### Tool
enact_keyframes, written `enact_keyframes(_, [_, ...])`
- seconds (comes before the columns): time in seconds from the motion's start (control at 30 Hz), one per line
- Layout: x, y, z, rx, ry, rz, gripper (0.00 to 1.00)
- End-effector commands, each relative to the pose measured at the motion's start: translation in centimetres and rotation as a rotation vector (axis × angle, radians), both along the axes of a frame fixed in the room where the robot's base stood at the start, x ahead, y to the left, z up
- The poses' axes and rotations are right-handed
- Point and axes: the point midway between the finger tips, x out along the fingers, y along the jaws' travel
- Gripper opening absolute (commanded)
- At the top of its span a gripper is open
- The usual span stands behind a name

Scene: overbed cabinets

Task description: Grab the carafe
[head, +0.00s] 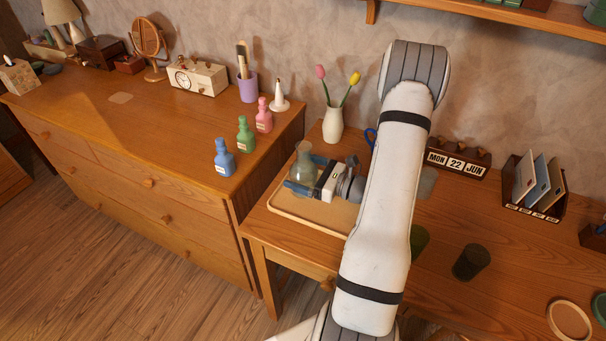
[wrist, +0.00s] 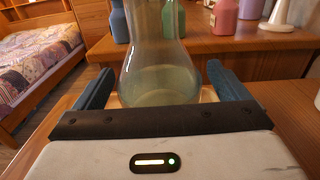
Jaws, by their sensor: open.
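The carafe (head: 303,163) is clear greenish glass with a narrow neck and a wide round base. It stands upright at the tray (head: 287,213) on the lower desk, left of my arm. In the wrist view the carafe (wrist: 154,66) is straight ahead, with its top cut off by the frame. My gripper (head: 298,176) is open, with its blue fingers on either side of the carafe's lower body. In the wrist view my gripper (wrist: 155,88) shows a finger to the left and one to the right, with visible gaps to the glass. The exact finger depth around it is unclear.
Blue (head: 224,158), green (head: 245,134) and pink (head: 263,115) bottles stand on the higher dresser to the left. A white vase (head: 333,125) with tulips is behind the carafe. A dark cup (head: 471,262) stands right of my arm. The tray's front left is bare.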

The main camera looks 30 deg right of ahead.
Motion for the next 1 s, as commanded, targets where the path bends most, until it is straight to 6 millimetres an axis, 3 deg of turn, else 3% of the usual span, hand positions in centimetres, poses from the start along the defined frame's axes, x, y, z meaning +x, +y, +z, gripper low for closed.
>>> enact_keyframes(0.13, [-0.01,0.01,-0.02,0.000,0.000,0.001,0.94])
enact_keyframes(1.0, [0.01,0.06,0.08,0.000,-0.003,0.002,0.25])
